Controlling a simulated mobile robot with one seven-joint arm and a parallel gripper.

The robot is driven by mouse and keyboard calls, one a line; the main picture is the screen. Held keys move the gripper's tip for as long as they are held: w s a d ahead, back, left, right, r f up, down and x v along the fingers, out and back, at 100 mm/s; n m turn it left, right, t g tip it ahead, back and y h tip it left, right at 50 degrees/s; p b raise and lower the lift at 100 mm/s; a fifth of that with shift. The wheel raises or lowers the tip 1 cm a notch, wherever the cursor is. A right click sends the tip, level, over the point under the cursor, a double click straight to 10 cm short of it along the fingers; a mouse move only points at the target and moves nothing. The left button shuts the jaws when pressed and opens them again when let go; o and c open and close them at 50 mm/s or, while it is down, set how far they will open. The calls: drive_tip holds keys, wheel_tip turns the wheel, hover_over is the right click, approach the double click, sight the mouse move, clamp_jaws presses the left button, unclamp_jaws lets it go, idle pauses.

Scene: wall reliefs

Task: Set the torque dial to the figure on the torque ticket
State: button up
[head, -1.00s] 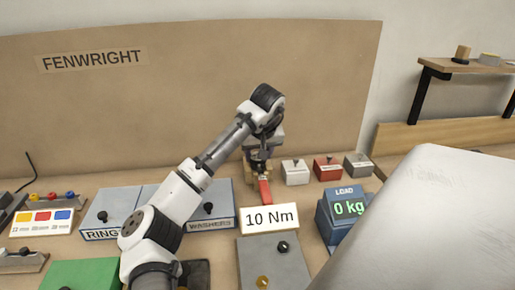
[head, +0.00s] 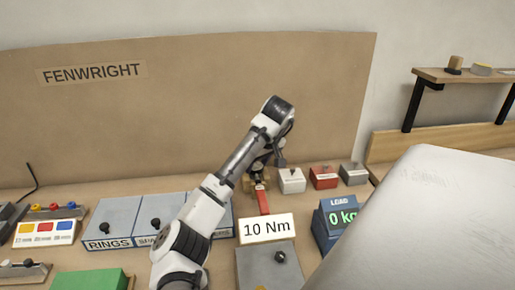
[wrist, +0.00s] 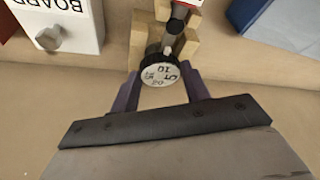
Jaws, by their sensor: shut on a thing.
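The torque ticket (head: 266,228) is a white card reading "10 Nm", standing in front of the red-handled tool (head: 262,199). The tool rests in a wooden stand, which shows in the wrist view (wrist: 141,38). The torque dial (wrist: 162,73) is a round pale face with a dark rim and printed figures, among them 5, 10 and 20. I cannot tell which figure is at the setting mark. My gripper (wrist: 161,84) has its two purple fingers on either side of the dial, shut on it. In the head view the fingers are hidden behind my wrist.
White (head: 291,180), red (head: 323,177) and grey (head: 353,173) boxes stand right of the stand. A blue load display (head: 337,217) reads 0 kg. Blue lidded bins (head: 112,219) stand left. A grey knobbed box (head: 268,266) is in front. The brown backboard (head: 190,110) rises behind.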

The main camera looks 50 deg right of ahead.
drive_tip(key=o, duration=1)
drive_tip(key=v, duration=1.3)
drive_tip(key=shift+s+r+p, duration=0.2)
drive_tip(key=shift+r+p, duration=0.15)
